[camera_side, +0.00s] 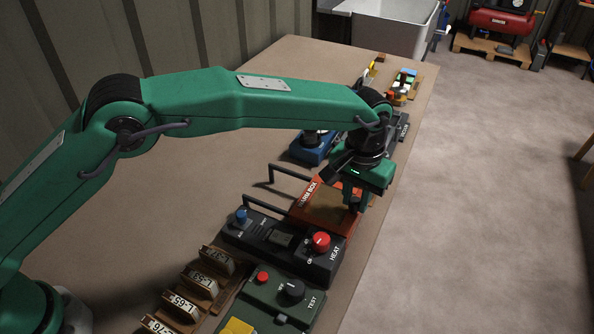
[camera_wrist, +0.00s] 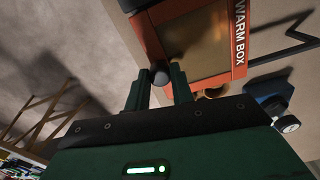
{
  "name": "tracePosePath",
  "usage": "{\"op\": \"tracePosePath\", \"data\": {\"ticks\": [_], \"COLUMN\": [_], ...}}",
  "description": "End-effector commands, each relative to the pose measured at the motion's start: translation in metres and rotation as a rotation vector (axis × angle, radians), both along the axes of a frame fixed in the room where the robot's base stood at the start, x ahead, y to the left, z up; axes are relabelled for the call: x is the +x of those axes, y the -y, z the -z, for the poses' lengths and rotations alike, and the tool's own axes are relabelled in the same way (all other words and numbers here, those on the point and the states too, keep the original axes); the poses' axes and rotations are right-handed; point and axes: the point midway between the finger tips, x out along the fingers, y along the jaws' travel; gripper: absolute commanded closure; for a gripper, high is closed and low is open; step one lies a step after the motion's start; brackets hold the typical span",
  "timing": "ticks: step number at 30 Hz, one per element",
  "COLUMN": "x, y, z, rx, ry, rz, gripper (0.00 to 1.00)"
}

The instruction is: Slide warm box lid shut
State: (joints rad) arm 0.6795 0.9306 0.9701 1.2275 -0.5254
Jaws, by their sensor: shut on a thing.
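The warm box (camera_side: 309,192) is orange-red with white lettering and lies on the bench below my gripper (camera_side: 357,203). Its flat brownish lid panel (camera_side: 325,208) shows inside the orange frame. In the wrist view the box (camera_wrist: 238,40) is at the upper middle, with the lid (camera_wrist: 200,45) filling much of its frame. My gripper (camera_wrist: 160,84) has its two green fingers on either side of a dark round knob (camera_wrist: 159,77) at the lid's edge and is shut on it. The knob is hidden in the side view. I cannot tell whether a gap remains at the lid.
A dark heater unit (camera_side: 265,243) with a red knob stands just in front of the box, and a green test unit (camera_side: 285,300) nearer still. A black wire handle (camera_side: 290,178) rises beside the box. A blue device (camera_side: 312,150) stands behind. The bench's right edge is close.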

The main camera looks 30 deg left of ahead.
Motion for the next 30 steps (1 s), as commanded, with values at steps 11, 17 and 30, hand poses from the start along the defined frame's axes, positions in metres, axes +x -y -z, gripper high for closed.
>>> {"op": "tracePosePath", "data": {"ticks": [11, 17, 30], "x": [0.001, 0.001, 0.001], "y": [0.006, 0.004, 0.004], "z": [-0.002, -0.001, -0.02], "rx": [-0.011, -0.008, -0.008], "ry": [0.014, 0.01, 0.01], "rz": [0.005, 0.003, 0.003], "gripper": [0.61, 0.55, 0.55]}}
